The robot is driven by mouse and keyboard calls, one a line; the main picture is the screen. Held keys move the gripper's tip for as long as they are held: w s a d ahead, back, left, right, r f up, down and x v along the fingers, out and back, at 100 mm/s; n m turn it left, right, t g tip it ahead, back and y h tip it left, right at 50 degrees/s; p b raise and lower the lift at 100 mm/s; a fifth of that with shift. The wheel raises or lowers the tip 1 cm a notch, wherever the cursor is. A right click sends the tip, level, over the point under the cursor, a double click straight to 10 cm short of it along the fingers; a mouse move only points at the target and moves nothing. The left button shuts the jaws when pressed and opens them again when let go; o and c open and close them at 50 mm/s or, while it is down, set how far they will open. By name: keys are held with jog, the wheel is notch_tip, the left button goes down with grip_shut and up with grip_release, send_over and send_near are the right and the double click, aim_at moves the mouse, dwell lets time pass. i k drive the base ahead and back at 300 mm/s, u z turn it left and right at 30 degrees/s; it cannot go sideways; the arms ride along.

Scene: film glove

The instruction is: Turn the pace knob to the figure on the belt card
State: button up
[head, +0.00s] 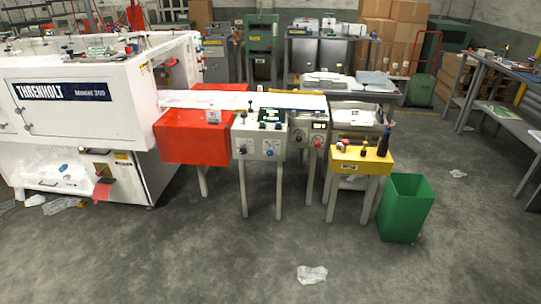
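A pale grey control box (257,133) on legs stands beside the conveyor at mid-picture. A small white card (214,117) stands at the red guard's top edge near the belt. Its figure is unreadable, and I cannot tell whether it is the belt card. My gripper is out of view.
A white Threnholt machine (85,105) fills the left, with a red guard (190,138) beside it. A yellow-topped stand (361,158) and green bin (405,207) stand right of the panels. The foreground floor is open, with a crumpled plastic scrap (312,274) on it.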

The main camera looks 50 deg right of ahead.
aim_at(269, 152)
jog(key=z, duration=0.05)
jog(key=i, duration=0.9)
jog(key=u, duration=0.05)
